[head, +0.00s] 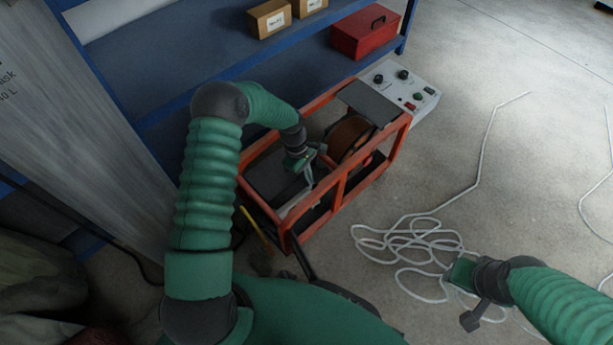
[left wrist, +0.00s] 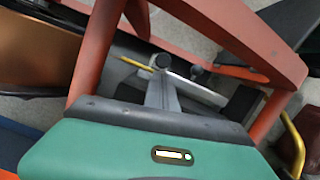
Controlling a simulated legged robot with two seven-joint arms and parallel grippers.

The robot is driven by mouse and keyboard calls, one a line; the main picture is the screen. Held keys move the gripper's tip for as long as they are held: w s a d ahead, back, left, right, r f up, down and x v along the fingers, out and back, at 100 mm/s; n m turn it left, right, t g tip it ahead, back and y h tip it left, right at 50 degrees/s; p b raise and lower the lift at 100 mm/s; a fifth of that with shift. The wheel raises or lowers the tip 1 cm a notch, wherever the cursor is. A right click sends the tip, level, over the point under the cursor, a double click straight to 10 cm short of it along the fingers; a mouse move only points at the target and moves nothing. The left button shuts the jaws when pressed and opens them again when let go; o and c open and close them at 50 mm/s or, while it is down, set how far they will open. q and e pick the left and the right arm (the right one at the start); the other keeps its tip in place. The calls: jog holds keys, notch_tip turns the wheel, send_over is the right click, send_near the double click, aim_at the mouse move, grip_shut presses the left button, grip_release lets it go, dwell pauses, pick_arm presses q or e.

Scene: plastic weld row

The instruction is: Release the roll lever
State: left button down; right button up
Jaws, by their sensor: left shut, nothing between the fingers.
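An orange tube-frame machine (head: 340,190) stands on the floor, with a brown drum (head: 347,135) inside it. My left gripper (head: 309,178) reaches into the frame beside the drum. In the left wrist view its grey fingers (left wrist: 163,92) are together with nothing between them. A pale bar (left wrist: 205,92) with a dark knob (left wrist: 192,70) lies just past the fingertips; I cannot tell whether they touch it or whether it is the roll lever. A thin yellow rod (left wrist: 134,63) shows beside it. My right gripper (head: 462,274) is at the lower right, away from the machine; its fingers are unclear.
A control box (head: 401,88) with knobs adjoins the machine's far end. A blue shelf (head: 215,50) behind holds cartons (head: 269,18) and a red toolbox (head: 365,32). White cable (head: 410,240) lies loosely coiled on the floor at right. The floor farther right is mostly open.

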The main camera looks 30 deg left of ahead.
pick_arm(q)
jog(key=d+p, duration=0.1)
jog(key=d+y+p, duration=0.1)
jog(key=p, duration=0.1)
jog(key=s+d+r+p, duration=0.1)
jog(key=shift+r, duration=0.1)
jog(key=shift+s+d+f+p, duration=0.2)
jog(key=shift+d+p, duration=0.1)
jog(key=shift+p, duration=0.15)
jog(key=shift+f, duration=0.2)
jog(key=shift+r, duration=0.1)
jog(key=shift+r+p, duration=0.35)
notch_tip(320, 180, up, 9)
jog(key=p, duration=0.8)
jog(key=shift+s+r, duration=0.15)
